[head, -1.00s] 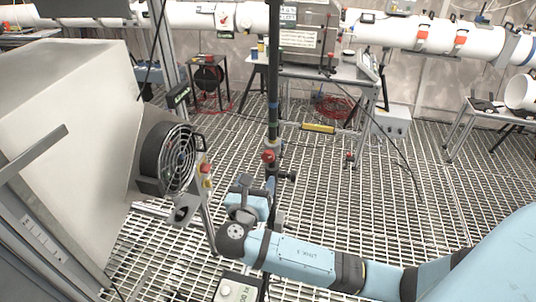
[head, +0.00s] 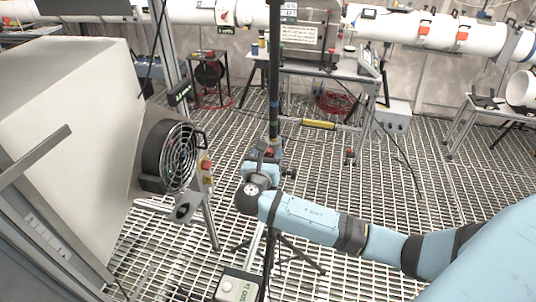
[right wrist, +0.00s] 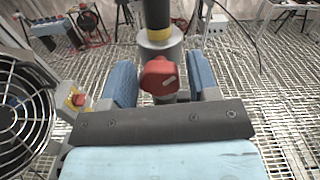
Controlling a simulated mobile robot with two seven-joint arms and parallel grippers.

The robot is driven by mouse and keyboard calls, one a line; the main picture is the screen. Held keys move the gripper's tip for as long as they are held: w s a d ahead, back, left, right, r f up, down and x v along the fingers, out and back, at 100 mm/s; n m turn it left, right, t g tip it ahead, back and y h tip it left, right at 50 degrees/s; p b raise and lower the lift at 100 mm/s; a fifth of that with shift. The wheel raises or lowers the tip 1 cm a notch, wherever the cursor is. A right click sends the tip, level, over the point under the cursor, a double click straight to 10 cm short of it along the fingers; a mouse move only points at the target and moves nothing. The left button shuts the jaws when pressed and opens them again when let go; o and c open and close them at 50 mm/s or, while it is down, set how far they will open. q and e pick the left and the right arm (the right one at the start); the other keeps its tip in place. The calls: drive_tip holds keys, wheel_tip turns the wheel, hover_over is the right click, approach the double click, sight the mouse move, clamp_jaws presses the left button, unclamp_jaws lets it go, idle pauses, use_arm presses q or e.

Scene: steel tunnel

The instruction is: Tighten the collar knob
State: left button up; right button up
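The red collar knob (right wrist: 160,76) sits on a grey collar (right wrist: 160,42) around an upright dark pole (head: 274,80). In the right wrist view the knob is between the two blue fingers of my right gripper (right wrist: 160,68), with a visible gap on each side. The right gripper is open. In the head view the gripper (head: 262,163) is at the pole, at the knob's height, and partly hides the knob (head: 270,152). Contact with the knob cannot be made out. My left gripper is not in view.
A caged fan (head: 182,158) stands left of the pole, with a red button box (head: 206,168) beside it. The pole stands on a tripod (head: 300,258) on the grated floor. A small box with a white button (head: 228,288) is near the front. Grating right of the pole is mostly clear.

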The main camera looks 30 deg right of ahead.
drive_tip(key=c, duration=0.6)
drive_tip(key=shift+m, duration=2)
drive_tip(key=m, duration=0.2)
drive_tip(key=shift+f+m, duration=0.1)
drive_tip(key=shift+m, duration=0.3)
drive_tip(key=shift+s+m+b, duration=0.1)
drive_tip(key=shift+m+b, duration=0.3)
drive_tip(key=shift+m, duration=0.3)
